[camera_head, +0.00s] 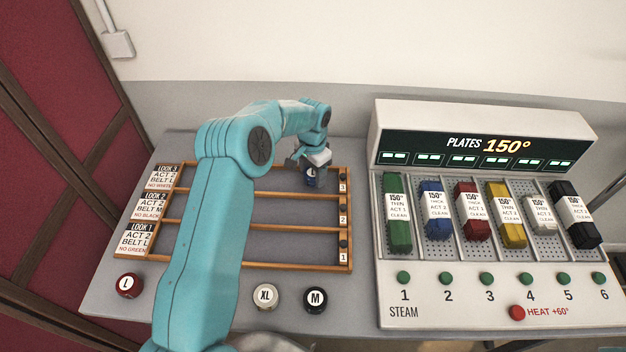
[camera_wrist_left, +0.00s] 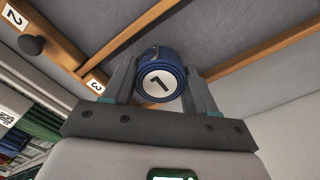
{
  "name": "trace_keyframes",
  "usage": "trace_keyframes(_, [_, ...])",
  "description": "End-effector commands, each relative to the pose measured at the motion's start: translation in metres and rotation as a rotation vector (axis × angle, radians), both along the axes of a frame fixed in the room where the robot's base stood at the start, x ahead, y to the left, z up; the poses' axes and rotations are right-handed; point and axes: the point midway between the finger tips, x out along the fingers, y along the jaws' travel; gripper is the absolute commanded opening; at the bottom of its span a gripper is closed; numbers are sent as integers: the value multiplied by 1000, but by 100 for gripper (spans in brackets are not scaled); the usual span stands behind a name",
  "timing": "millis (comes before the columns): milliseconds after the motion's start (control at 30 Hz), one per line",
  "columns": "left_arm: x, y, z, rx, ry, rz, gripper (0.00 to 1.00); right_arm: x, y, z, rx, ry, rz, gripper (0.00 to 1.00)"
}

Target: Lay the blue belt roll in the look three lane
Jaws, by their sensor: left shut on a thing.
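The blue belt roll (camera_head: 310,181), with a white round label marked L, is between the fingers of my left gripper (camera_head: 310,168). In the left wrist view the blue roll (camera_wrist_left: 160,82) sits between both fingers of the shut gripper (camera_wrist_left: 160,88). The look three lane (camera_head: 275,183) is the far lane of the wooden rack, marked 3 at its right end. The roll is at the right part of this lane, close to the end marker. I cannot tell whether it touches the lane floor. My right gripper is not in view.
A red roll marked L (camera_head: 129,285), an XL roll (camera_head: 265,297) and a black M roll (camera_head: 315,299) stand in front of the rack. The steam plate machine (camera_head: 450,300) with coloured blocks stands right. My left arm hides part of the rack. The visible lane parts look empty.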

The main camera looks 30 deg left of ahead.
Motion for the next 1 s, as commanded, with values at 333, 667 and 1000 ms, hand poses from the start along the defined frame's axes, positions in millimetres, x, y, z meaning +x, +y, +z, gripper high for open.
trace_keyframes(333, [1, 0, -15, 0, -1, 0, 24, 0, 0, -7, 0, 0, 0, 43])
trace_keyframes(667, [1, 0, -18, 0, 0, 0, 82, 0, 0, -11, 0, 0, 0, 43])
trace_keyframes(1000, [1, 0, 0, 1, -2, 0, 82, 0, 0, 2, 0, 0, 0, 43])
